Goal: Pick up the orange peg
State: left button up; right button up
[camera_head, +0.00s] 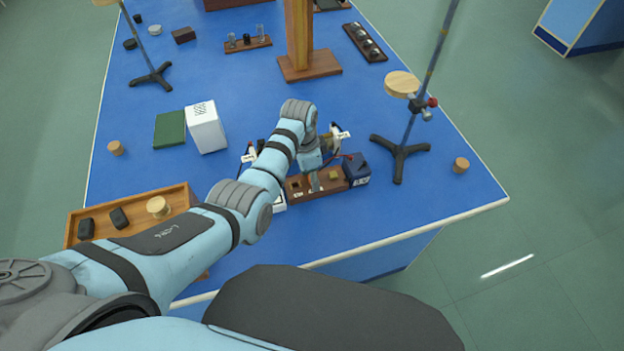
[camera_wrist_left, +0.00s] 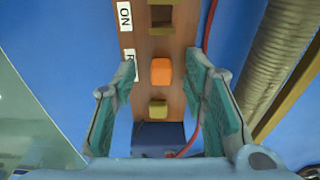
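The orange peg (camera_wrist_left: 161,71) stands on a brown wooden board (camera_wrist_left: 147,47) in the left wrist view. My left gripper (camera_wrist_left: 163,72) is open, with one teal-padded finger on each side of the peg and a gap to it on both sides. In the head view the left gripper (camera_head: 314,180) is low over the same board (camera_head: 332,184), and I cannot make out the peg there. My right gripper is in neither view.
Tan blocks (camera_wrist_left: 158,109) and a square hole (camera_wrist_left: 161,20) are in line with the peg. A red cable (camera_wrist_left: 208,40) runs close by the right finger. A dark blue box (camera_head: 356,169) adjoins the board's right end. A stand (camera_head: 400,150) is further right.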

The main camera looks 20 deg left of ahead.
pick_arm(q)
jog(key=shift+r, duration=0.1)
jog(key=c, duration=0.3)
grip_shut()
